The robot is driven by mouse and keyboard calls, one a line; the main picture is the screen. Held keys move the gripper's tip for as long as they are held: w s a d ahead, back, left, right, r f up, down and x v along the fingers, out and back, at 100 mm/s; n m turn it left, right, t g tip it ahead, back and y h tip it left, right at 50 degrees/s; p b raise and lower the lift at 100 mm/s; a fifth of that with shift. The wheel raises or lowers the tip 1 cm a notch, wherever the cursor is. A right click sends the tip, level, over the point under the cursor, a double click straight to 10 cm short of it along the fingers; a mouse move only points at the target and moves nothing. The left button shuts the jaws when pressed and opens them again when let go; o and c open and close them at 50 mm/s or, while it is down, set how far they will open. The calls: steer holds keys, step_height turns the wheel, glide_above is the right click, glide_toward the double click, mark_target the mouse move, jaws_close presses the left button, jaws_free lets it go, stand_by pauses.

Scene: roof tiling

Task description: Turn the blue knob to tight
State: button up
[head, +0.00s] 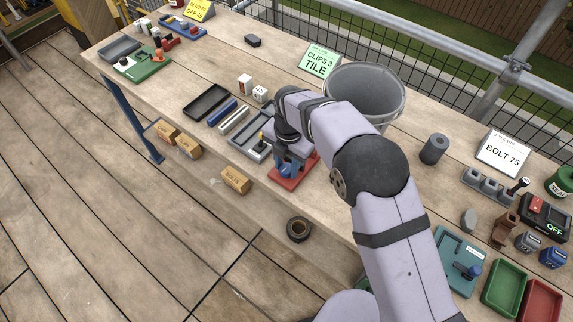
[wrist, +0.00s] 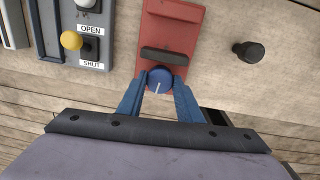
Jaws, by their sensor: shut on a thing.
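The blue knob (wrist: 160,79) sits at the near end of a red base plate (wrist: 168,38) in the wrist view, with a pale pointer line on its top. My gripper (wrist: 160,88) is shut on the knob, with one blue finger on each side of it. A dark bar (wrist: 164,56) lies across the red plate just beyond the knob. In the head view my gripper (head: 288,168) is over the red plate (head: 292,180), and my arm hides part of it. No tight mark is readable in either view.
Left of the plate is a grey panel (head: 244,142) with a yellow-knobbed lever (wrist: 72,41) and OPEN and SHUT labels. A dark peg (wrist: 247,51) stands to the right. A grey bucket (head: 364,95) stands behind my arm. A tape roll (head: 299,229) is at the table's front edge.

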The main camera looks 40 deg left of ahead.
mark_target(287, 169)
steer(key=m, duration=0.6)
steer(key=shift+b, duration=0.35)
steer(key=shift+r+m, duration=0.1)
steer(key=shift+m, duration=0.2)
steer(key=o, duration=1)
steer(key=shift+o, duration=0.2)
steer(key=shift+d+r+b, duration=0.15)
steer(key=shift+r+b, duration=0.85)
steer(key=shift+r, duration=2.65)
